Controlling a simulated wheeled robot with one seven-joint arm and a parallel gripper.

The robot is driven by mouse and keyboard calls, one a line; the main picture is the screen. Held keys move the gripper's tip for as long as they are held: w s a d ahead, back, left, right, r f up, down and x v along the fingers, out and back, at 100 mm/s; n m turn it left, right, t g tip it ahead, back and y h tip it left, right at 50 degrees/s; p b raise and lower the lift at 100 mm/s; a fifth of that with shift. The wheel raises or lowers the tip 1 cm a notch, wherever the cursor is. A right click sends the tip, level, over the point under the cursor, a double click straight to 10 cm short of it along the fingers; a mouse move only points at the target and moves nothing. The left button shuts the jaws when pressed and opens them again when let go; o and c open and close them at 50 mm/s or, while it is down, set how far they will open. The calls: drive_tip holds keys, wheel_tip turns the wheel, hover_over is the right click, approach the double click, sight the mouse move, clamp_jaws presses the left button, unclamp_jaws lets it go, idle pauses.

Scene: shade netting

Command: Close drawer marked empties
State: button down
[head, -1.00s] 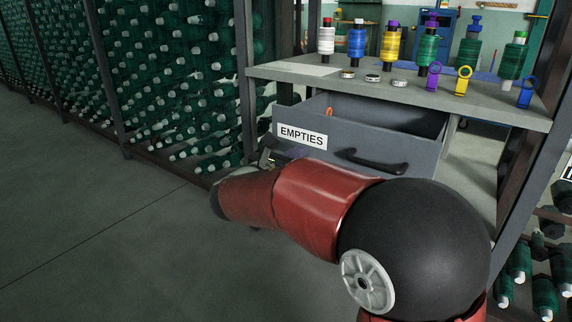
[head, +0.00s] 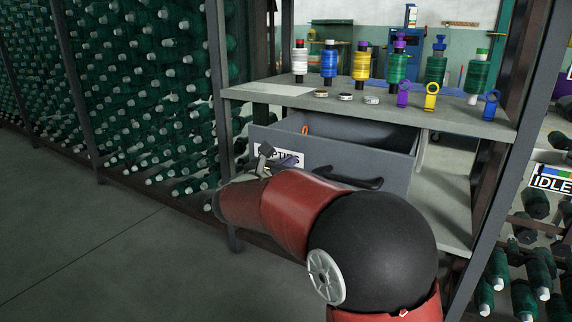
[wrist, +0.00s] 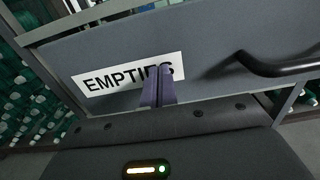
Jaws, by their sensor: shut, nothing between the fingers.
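The grey drawer (head: 390,170) marked EMPTIES stands pulled out below the bench top, with its inside showing and an orange item at its left inside. Its black handle (head: 345,178) is on the front and also shows at the right in the wrist view (wrist: 275,66). The white EMPTIES label (wrist: 100,80) is partly covered by my fingers. My gripper (wrist: 158,85) is shut and empty, its fingertips in front of the label, left of the handle. I cannot tell whether they touch the drawer front. In the head view my gripper (head: 280,158) is partly hidden by my arm.
The bench top (head: 270,92) above the drawer carries several thread spools, small discs and coloured ring pieces. A rack of green spools (head: 150,90) stands at the left. A grey post (head: 500,150) rises at the right. The floor at the left is clear.

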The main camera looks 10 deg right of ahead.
drive_tip(key=p+x, duration=0.5)
drive_tip(key=x, duration=1.6)
drive_tip(key=shift+w+d+r, duration=0.1)
drive_tip(key=shift+d+r, duration=0.05)
drive_tip(key=shift+r, duration=0.05)
drive_tip(key=shift+r, duration=0.1)
